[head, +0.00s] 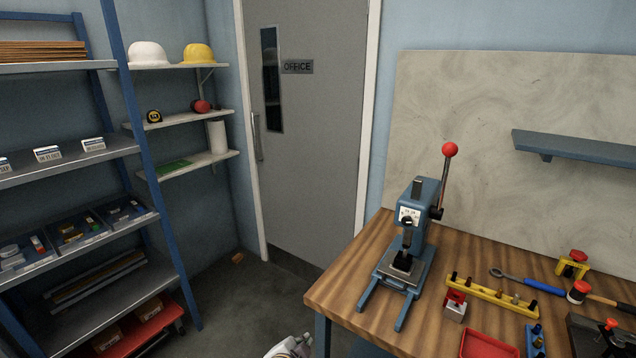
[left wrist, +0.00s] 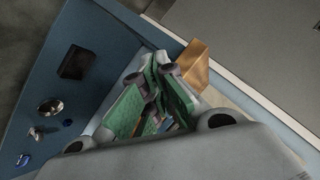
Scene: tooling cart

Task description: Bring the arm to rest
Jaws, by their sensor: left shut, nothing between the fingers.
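Part of my left arm shows at the bottom edge of the head view, low over the floor left of the workbench, with my left gripper (head: 290,347) mostly cut off there. In the left wrist view the fingers of my left gripper (left wrist: 160,78) are close together, shut with nothing held. Green and dark parts show around the fingers, partly hidden by the grey gripper body. My right gripper is in neither view.
The wooden workbench (head: 345,290) with a blue press (head: 415,225) stands right of my arm. Loaded shelves (head: 60,170) stand at the left.

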